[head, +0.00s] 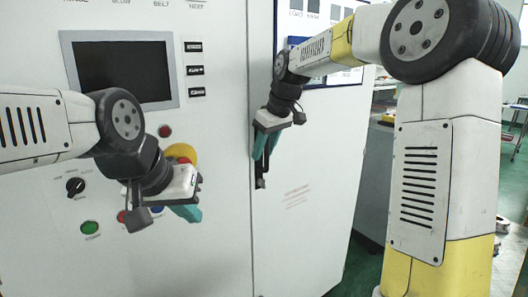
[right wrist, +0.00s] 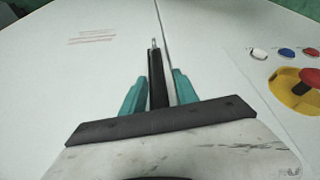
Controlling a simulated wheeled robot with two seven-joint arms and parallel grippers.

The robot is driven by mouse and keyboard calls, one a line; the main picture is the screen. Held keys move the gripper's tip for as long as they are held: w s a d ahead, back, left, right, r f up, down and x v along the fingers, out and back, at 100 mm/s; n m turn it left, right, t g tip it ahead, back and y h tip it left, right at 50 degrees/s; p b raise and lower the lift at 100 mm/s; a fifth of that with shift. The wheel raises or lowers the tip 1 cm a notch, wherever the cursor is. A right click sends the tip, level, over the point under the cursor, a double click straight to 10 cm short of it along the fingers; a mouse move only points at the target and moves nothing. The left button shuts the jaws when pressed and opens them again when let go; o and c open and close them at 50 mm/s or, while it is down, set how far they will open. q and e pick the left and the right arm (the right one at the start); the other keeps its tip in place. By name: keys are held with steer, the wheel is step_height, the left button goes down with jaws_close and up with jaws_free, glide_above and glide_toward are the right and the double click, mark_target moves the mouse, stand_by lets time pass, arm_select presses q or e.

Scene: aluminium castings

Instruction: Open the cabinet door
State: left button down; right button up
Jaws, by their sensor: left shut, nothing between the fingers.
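The cabinet door (head: 310,190) is a pale panel with small red print, to the right of the control panel. It looks closed, with a thin seam (right wrist: 187,70) along its edge in the right wrist view. The black upright door handle (head: 261,178) sits near that seam. My right gripper (head: 266,150) is at the handle. My left gripper (head: 188,212) is shut and empty in front of the control panel.
The control panel has a dark screen (head: 118,70), a red emergency button on yellow (head: 182,154), a black knob (head: 75,187) and a green button (head: 90,228). My left gripper is close to these.

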steer(key=shift+w+f, duration=0.1)
steer(key=shift+f, duration=0.2)
jaws_close()
stand_by(1.3)
